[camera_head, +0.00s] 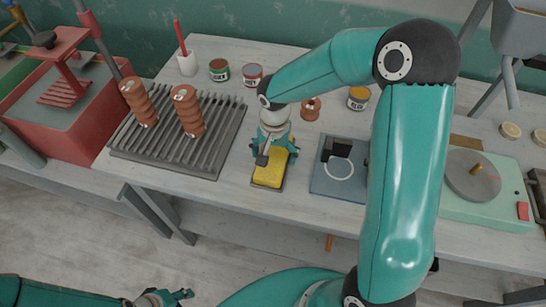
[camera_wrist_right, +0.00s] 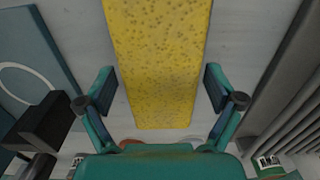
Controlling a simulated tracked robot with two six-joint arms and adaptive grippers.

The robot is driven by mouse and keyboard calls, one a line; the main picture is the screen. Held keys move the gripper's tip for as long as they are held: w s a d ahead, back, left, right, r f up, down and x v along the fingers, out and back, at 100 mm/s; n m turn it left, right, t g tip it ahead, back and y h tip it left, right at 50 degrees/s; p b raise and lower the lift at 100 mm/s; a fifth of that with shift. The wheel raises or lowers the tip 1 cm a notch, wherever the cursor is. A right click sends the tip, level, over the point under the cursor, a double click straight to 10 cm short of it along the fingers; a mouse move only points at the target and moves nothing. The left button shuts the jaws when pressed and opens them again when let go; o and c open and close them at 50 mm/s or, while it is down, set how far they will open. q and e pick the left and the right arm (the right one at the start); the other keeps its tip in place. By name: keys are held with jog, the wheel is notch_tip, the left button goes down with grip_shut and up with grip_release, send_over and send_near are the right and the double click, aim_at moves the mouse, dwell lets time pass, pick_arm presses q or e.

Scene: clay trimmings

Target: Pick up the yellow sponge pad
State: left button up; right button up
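The yellow sponge pad (camera_head: 270,173) lies near the front edge of the pale worktable, with a thin dark edge showing at its near side. In the right wrist view the pad (camera_wrist_right: 155,60) is a long speckled yellow block running between my fingers. My right gripper (camera_head: 275,153) is over the pad's far part and hides some of it. In the wrist view the right gripper (camera_wrist_right: 159,85) is open, one finger on each side of the pad, with a gap on both sides. My left gripper (camera_head: 172,297) is low at the bottom left, away from the table and partly cut off.
A grey slatted rack (camera_head: 215,150) with reddish coiled clay pieces (camera_head: 188,112) stands left of the pad. A blue-grey board (camera_head: 328,185) with a white ring and dark block lies right. Glaze tins (camera_head: 252,75) and a white cup (camera_head: 187,65) stand behind.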

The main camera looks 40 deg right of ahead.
jog(key=c, duration=0.9)
jog(key=shift+o, duration=0.2)
jog(key=shift+r, duration=0.1)
